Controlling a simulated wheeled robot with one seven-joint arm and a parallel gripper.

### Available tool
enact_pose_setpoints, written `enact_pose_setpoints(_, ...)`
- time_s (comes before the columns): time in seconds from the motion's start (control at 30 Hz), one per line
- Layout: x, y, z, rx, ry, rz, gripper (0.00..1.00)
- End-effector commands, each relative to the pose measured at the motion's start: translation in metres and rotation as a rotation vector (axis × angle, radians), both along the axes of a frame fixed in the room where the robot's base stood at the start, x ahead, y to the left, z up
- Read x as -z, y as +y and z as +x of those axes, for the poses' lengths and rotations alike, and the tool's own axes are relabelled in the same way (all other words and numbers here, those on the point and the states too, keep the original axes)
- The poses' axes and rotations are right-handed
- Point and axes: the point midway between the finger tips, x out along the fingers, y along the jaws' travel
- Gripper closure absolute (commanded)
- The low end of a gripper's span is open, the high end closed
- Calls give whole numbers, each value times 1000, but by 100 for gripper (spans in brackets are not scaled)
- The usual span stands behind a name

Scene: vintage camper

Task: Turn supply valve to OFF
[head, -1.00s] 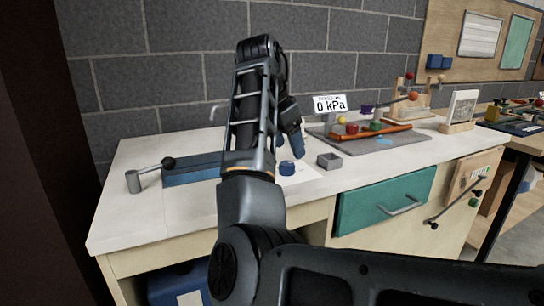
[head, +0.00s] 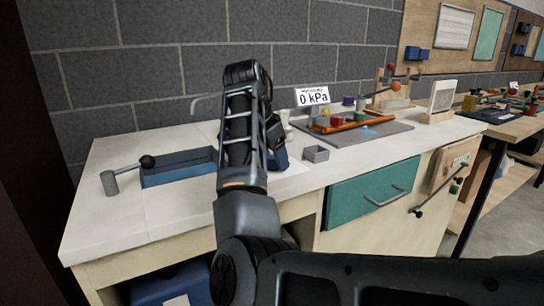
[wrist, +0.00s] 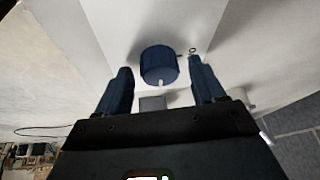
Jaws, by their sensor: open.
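A dark blue round knob (wrist: 158,62) with a small white mark on its near edge shows in the wrist view. It stands on a white sheet or plate, and no label on it can be read. My gripper (wrist: 160,72) is open, with one finger on each side of the knob; contact with either finger cannot be made out. In the head view my gripper (head: 279,152) is low over the white patch on the counter and hides the knob. Which fitting is the supply valve is not labelled in these views.
A small grey open box (head: 315,154) stands just right of my gripper. A lever with a black ball (head: 147,162) and a blue tray (head: 178,168) lie left. A teal drawer (head: 370,195) is below.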

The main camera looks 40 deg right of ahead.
Motion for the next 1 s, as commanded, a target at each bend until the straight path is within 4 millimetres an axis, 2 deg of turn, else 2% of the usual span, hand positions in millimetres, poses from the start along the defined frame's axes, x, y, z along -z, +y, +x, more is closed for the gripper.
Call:
enact_pose_setpoints(0.2, 0, 0, 0, 0, 0, 0, 33)
enact_pose_setpoints(0.77, 0, 0, 0, 0, 0, 0, 87)
enact_pose_setpoints(1.0, -1, 0, 0, -19, 0, 0, 87)
